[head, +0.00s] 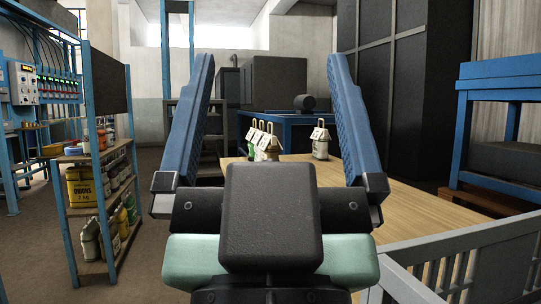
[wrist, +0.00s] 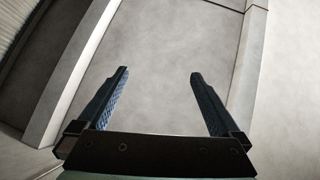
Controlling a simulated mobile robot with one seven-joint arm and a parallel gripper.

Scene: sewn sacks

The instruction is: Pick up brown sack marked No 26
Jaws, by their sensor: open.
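My gripper (head: 270,62) is open and empty, its two blue fingers wide apart and pointing up and ahead in the head view. It also shows open in the wrist view (wrist: 159,73), with only bare grey surfaces beyond it. Between and beyond the fingers, a few small pale sacks with looped tops (head: 267,147) stand close together on the wooden table. Another pale sack (head: 320,143) with a dark mark stands apart to their right. The marks are too small to read, and I cannot tell any sack as brown or as No 26. My gripper hides part of the table.
The wooden table (head: 420,215) is bare on its right side. A grey railing (head: 470,255) stands at the front right. A blue shelf (head: 112,200) with sacks and jars, including a yellow sack (head: 82,188), stands left. A blue bench (head: 510,85) is at right.

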